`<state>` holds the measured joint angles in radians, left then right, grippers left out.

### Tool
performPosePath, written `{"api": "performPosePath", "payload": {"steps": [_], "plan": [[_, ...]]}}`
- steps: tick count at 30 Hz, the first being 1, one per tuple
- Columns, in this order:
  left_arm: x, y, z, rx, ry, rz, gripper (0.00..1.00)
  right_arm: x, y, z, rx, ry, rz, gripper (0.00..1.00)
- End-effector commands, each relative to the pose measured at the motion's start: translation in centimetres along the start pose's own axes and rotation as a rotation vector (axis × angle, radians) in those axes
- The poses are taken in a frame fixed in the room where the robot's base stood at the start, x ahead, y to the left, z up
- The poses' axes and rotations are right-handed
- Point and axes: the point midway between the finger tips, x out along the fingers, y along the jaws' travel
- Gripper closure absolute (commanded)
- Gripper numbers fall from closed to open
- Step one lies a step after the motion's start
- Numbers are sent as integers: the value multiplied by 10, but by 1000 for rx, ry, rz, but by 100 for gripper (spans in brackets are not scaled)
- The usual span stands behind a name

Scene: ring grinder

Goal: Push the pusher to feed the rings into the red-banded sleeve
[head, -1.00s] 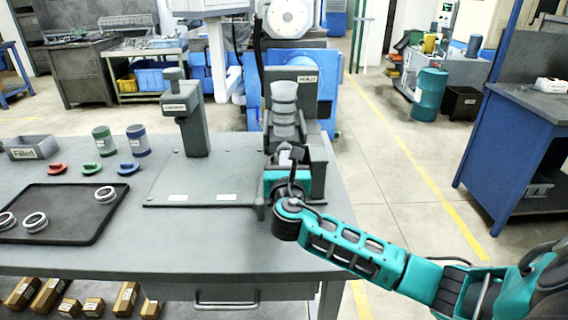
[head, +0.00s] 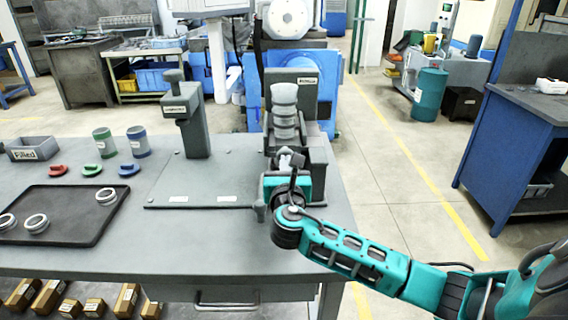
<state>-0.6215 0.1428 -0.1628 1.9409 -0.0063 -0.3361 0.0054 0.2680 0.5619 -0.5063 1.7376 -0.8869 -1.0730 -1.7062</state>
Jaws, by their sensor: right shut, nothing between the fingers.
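My right gripper (head: 291,158) is at the grey machine (head: 313,158) at the table's right end, below its stacked grey column (head: 285,113). The gripper is shut with nothing held; its fingertips are small and partly hidden. I cannot make out the pusher apart from the machine parts around the gripper. No red-banded sleeve shows; a green-banded sleeve (head: 104,143) and a blue-banded sleeve (head: 138,142) stand upright at the left. Several metal rings, one of them here (head: 106,196), lie on the dark tray (head: 72,232). My left gripper is out of view.
Red (head: 57,171), green (head: 93,170) and blue (head: 128,169) caps lie before the sleeves. A grey bin (head: 33,150) labelled "Filled" stands at far left. A grey post (head: 193,125) rises from the base plate (head: 205,188). The front middle of the table is clear.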

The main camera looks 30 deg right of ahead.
Motion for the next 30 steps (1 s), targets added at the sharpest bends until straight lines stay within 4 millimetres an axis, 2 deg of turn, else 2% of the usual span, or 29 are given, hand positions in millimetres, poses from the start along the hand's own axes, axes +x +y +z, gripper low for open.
{"api": "performPosePath", "payload": {"steps": [18,30], "plan": [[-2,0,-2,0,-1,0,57,-44,0,-1,1,1,0,100],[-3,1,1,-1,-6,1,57,-51,0,0,1,2,-1,100]]}}
